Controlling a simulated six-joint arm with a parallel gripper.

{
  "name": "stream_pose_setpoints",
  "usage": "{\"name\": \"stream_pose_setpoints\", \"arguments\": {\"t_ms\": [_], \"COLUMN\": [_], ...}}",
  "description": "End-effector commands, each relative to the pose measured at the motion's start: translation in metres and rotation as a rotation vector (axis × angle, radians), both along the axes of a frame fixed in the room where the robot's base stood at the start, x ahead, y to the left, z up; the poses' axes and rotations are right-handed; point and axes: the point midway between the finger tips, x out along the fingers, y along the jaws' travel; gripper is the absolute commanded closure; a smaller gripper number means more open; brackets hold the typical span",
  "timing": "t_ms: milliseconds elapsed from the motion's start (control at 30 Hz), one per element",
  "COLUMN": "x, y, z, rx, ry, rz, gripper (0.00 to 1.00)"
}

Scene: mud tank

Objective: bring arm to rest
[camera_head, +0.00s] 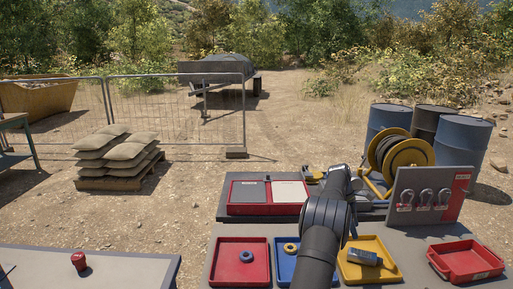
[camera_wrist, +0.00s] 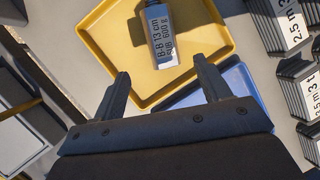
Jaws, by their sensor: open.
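My gripper (camera_wrist: 161,68) is open in the wrist view, with its two dark fingers spread apart and nothing between them. It faces a yellow tray (camera_wrist: 112,45) from above. A grey labelled block (camera_wrist: 161,38) lies in that tray, beyond the fingertips and apart from them. In the head view my arm reaches from the bottom edge up over the work table, and the fingers cannot be made out there. The yellow tray (camera_head: 391,270) with the grey block (camera_head: 364,257) shows just right of my arm.
A blue tray (camera_head: 281,270) with a yellow ring (camera_head: 291,248) is partly behind my arm. A red tray (camera_head: 226,275) holds a blue ring (camera_head: 246,256). At right are a red bin (camera_head: 466,262), a shackle board (camera_head: 405,190) and a yellow reel (camera_head: 411,155). Dark labelled blocks (camera_wrist: 279,25) stand right in the wrist view.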

Motion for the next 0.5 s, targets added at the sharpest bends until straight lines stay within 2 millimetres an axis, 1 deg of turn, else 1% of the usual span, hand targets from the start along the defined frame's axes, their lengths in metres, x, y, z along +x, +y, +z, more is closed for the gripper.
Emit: {"name": "stream_pose_setpoints", "arguments": {"t_ms": [33,500], "x": [-0.006,-0.029], "y": [-0.005,-0.036], "z": [-0.017,-0.104], "rx": [0.005,0.002], "ry": [0.013,0.01], "rz": [-0.004,-0.005], "gripper": [0.3,0.3]}}
